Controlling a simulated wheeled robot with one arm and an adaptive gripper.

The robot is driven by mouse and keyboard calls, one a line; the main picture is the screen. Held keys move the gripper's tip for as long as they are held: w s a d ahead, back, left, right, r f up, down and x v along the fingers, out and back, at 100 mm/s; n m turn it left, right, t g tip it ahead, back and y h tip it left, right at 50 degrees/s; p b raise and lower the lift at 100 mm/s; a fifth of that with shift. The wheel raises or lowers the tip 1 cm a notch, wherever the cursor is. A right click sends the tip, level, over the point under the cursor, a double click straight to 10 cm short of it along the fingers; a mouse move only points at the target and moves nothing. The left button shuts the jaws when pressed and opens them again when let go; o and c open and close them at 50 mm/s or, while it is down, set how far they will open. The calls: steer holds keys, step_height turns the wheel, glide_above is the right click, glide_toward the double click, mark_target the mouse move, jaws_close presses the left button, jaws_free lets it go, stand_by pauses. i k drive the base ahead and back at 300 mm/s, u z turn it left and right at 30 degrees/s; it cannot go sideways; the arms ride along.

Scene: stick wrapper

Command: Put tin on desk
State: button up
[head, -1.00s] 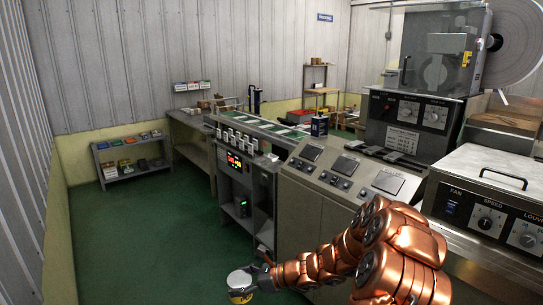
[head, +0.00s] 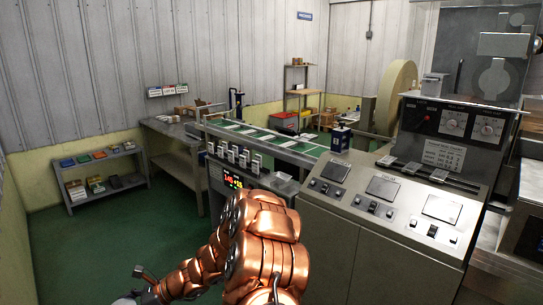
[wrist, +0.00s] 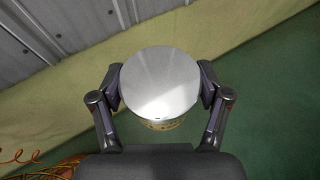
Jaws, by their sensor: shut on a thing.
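The tin (wrist: 160,72) has a round, shiny silver lid and a yellowish side just showing below it. My gripper (wrist: 160,90) is shut on the tin, with one finger on each side, in the wrist view. In the head view my gripper (head: 137,290) is at the bottom edge, over the green floor, and the tin is almost wholly cut off there. A grey desk-like table (head: 168,129) stands against the far wall, ahead of my gripper and apart from it. Its top holds a few small items toward the back.
A low grey shelf (head: 102,160) with coloured boxes stands by the left wall. A control console (head: 350,195) and conveyor machine (head: 260,140) fill the middle and right. A dark blue can (head: 340,140) stands on the machine. Green floor (head: 110,235) lies open between shelf and console.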

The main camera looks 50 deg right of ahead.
mark_target(357, 158)
steer(key=z, duration=0.4)
steer(key=i, duration=1.1)
steer(key=z, duration=0.85)
